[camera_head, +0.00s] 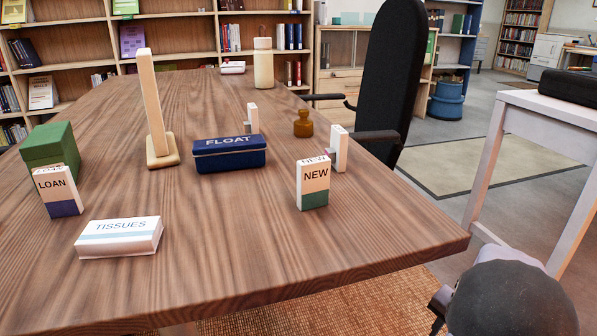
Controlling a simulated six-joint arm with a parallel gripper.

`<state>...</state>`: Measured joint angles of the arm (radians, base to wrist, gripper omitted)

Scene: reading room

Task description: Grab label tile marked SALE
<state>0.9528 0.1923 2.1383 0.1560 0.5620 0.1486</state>
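No tile with the word SALE can be read in this view. A tile marked LOAN (55,186), cream with a dark blue base, stands at the left in front of a green box. A tile marked NEW (314,180), cream with a green base, stands upright right of centre. A narrow white upright piece (339,146) stands just behind it, and another (252,116) stands farther back behind the blue FLOAT box; I cannot read any word on either. My gripper is not in view.
The wooden table (230,245) also holds the FLOAT box (230,156), a tissue box (119,238), a green box (50,146), a wooden stand (153,105), an amber knobbed object (303,124) and a bottle (263,65). A black chair (390,70) is at the right edge. The front middle is clear.

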